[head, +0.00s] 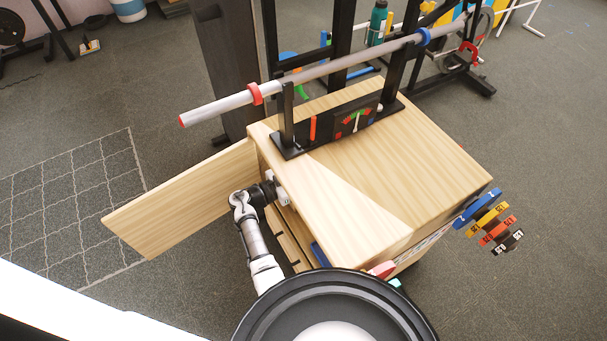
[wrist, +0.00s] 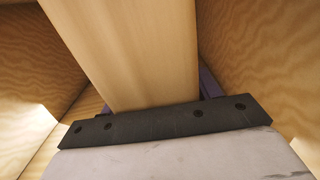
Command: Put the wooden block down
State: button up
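The wooden block (wrist: 135,50) fills the upper middle of the wrist view, a pale smooth bar running away from the dark palm plate. My gripper (head: 279,190) reaches in at the open left side of the wooden cabinet (head: 430,150) in the head view. In the wrist view, bits of its bluish fingers show on both sides of the block, so it looks shut on the block. The fingertips and the block's far end are hidden. I cannot make out the block in the head view, nor tell whether it touches a surface.
Pale wood walls stand close on both sides in the wrist view. The cabinet door (head: 180,205) stands open to the left. A barbell (head: 340,66) rests in a black rack on top. Coloured weight plates (head: 490,222) hang at the right.

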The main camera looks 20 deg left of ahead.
jog(key=shift+o, duration=1.2)
jog(key=shift+r, duration=0.15)
jog(key=shift+r+p, duration=0.2)
jog(key=shift+p, duration=0.2)
jog(key=b+v, duration=0.2)
jog(key=v, duration=1)
jog(key=shift+s+f, duration=0.1)
jog(key=shift+f, duration=0.05)
